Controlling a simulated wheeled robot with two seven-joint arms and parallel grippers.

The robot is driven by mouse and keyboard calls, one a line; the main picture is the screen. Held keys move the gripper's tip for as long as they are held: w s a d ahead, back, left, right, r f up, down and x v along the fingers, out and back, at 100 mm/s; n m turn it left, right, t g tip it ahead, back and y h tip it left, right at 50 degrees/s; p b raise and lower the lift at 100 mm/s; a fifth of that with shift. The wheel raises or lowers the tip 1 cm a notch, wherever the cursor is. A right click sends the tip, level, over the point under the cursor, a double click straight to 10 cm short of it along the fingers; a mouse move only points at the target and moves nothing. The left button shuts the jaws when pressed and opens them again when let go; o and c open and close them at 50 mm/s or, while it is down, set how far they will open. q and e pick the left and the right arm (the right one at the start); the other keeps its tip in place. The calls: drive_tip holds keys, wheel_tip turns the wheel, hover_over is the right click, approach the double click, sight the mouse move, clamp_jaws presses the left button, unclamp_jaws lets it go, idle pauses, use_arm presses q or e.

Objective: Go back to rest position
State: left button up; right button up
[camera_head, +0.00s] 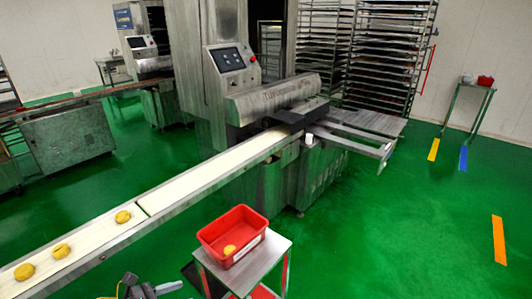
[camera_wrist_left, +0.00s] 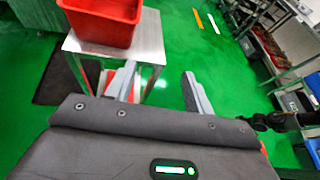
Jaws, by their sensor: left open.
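My left gripper (camera_head: 140,291) shows at the bottom edge of the head view, partly cut off. In the left wrist view its two grey fingers (camera_wrist_left: 158,75) are spread apart with nothing between them. It is beside the small metal stand, apart from the red basket (camera_head: 232,236). The basket sits on the stand and holds one yellow dough piece (camera_head: 229,250). The basket also shows at the top left of the left wrist view (camera_wrist_left: 103,22). My right gripper is in neither view.
A white conveyor belt (camera_head: 180,190) runs from the lower left to the encrusting machine (camera_head: 275,100), carrying three yellow dough pieces (camera_head: 61,251). The basket's stand (camera_head: 262,262) has red legs. Green floor (camera_head: 400,240) is open at the right. Tall tray racks (camera_head: 385,50) stand behind.

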use_arm(q)
drive_tip(key=w+a+f+n+t+y, duration=0.2)
drive_tip(key=w+a+f+n+y, duration=0.4)
drive_tip(key=w+a+n, duration=0.7)
drive_tip(key=s+a+f+n+y, duration=0.2)
drive_tip(key=a+f+n, duration=0.1)
drive_tip(key=f+n, duration=0.6)
drive_tip(key=s+a+f+n+y, duration=0.2)
drive_tip(key=a+f+n, duration=0.1)
drive_tip(key=f+n, duration=0.55)
drive_tip(key=s+d+f+n+g+y, duration=0.15)
drive_tip(key=s+f+n+g, duration=0.55)
drive_tip(key=s+f, duration=1.2)
drive_tip(key=s+d+f+n+g, duration=0.1)
drive_tip(key=s+d, duration=0.3)
drive_tip(key=s, duration=0.5)
drive_tip(key=s+d+f+n, duration=0.2)
drive_tip(key=s+d+f, duration=0.1)
drive_tip(key=s, duration=0.6)
drive_tip(key=s+d+f+n+g, duration=0.1)
drive_tip(key=s+d+f+n, duration=0.1)
drive_tip(key=s+d, duration=0.4)
drive_tip(key=s+h, duration=0.1)
drive_tip(key=s, duration=0.2)
drive_tip(key=shift+s+f+g, duration=0.2)
drive_tip(key=shift+s+g, duration=0.05)
drive_tip(key=shift+g, duration=0.05)
